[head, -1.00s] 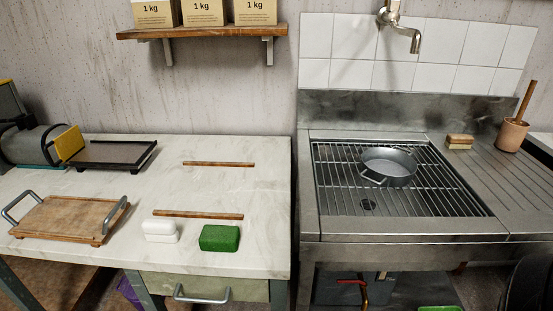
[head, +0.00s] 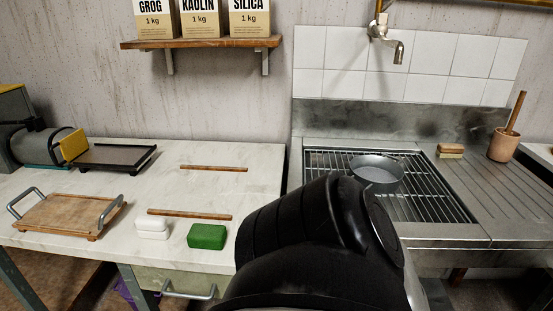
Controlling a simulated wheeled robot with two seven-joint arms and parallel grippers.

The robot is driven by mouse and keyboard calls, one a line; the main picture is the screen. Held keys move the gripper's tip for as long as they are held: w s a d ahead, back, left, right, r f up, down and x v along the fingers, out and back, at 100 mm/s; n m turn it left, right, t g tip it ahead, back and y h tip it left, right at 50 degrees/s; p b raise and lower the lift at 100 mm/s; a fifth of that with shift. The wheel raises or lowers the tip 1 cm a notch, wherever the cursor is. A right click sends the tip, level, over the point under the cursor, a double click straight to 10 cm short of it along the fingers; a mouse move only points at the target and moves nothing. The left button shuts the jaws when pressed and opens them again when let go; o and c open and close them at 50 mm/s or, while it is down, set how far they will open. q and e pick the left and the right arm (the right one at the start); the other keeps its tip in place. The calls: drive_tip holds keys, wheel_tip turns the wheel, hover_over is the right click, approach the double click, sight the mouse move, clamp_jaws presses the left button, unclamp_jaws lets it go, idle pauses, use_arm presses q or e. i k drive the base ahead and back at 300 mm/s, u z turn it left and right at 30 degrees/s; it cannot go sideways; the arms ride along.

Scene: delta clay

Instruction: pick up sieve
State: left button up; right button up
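A round, shallow grey metal pan with a raised rim (head: 378,174), which I take to be the sieve, rests on the wire grid of the sink at right. Its mesh cannot be made out. A large black link of one of my arms stands in front of the sink and hides the front left of the grid and part of the pan's lower edge. Neither of my grippers shows, and nothing is seen touching the pan.
The sink grid (head: 430,205) has bare room right of the pan. A brush (head: 450,151) and a clay pot with a stick (head: 503,146) stand on the right drainboard. A wooden tray (head: 65,213), white block (head: 152,229) and green block (head: 207,236) lie on the left table.

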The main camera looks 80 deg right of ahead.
sight(381, 175)
drive_tip(key=k, duration=1.1)
drive_tip(key=z, duration=0.4)
